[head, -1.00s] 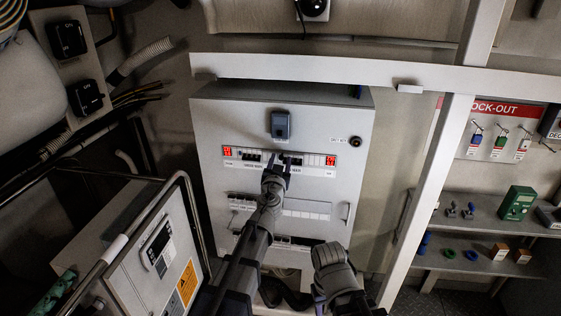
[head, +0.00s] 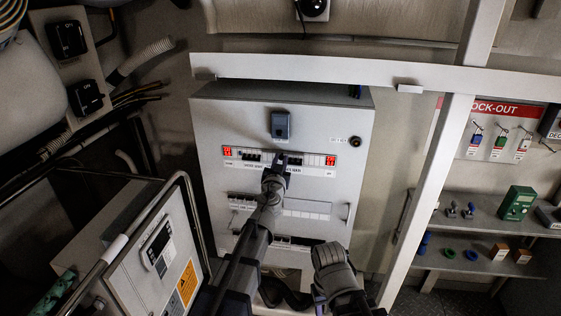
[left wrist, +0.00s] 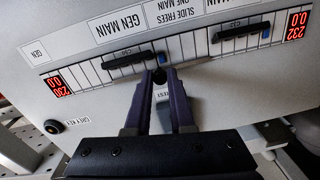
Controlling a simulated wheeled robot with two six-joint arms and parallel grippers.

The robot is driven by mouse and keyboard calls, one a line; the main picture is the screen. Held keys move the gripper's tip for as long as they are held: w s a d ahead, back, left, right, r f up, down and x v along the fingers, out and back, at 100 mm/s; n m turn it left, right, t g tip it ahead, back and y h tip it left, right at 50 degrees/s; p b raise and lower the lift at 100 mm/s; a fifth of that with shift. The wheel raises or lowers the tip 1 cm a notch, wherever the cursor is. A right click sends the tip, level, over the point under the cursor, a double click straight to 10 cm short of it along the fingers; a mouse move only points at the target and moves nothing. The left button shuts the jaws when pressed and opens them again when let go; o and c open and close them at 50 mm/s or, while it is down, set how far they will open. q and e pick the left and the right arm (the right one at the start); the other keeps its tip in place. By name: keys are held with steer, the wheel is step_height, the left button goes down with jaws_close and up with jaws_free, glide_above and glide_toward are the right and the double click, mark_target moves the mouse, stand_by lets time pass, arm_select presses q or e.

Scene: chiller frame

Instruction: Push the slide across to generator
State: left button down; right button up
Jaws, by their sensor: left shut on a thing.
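The grey cabinet panel (head: 215,125) faces me in the head view, with a row of switches between two red displays. My left gripper (head: 281,160) is at the middle of that row. In the left wrist view, where the panel appears upside down, the gripper (left wrist: 159,78) has its fingers closed around a small dark knob (left wrist: 158,75), apparently that of the slide. The slide's body is mostly hidden. The knob lies between two black breakers, one (left wrist: 130,58) by the GEN MAIN label and one (left wrist: 240,33) on the other side. My right arm shows low in the head view, its gripper not identifiable.
A blue-grey box (head: 281,124) sits on the panel above the row, and a round black key switch (head: 355,141) is at its right. A white post (head: 430,200) stands to the right. Shelves (head: 480,250) with small parts are beyond it. A control box (head: 155,265) is at the lower left.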

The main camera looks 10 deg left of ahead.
stand_by(0.9)
arm_select(q)
steer(key=a, duration=0.7)
steer(key=shift+w+a, duration=0.1)
steer(key=shift+a, duration=0.15)
steer(key=c, duration=0.8)
jaws_free()
steer(key=shift+a, duration=0.15)
steer(key=shift+o, duration=0.2)
steer(key=s, duration=0.8)
steer(key=shift+w, duration=0.1)
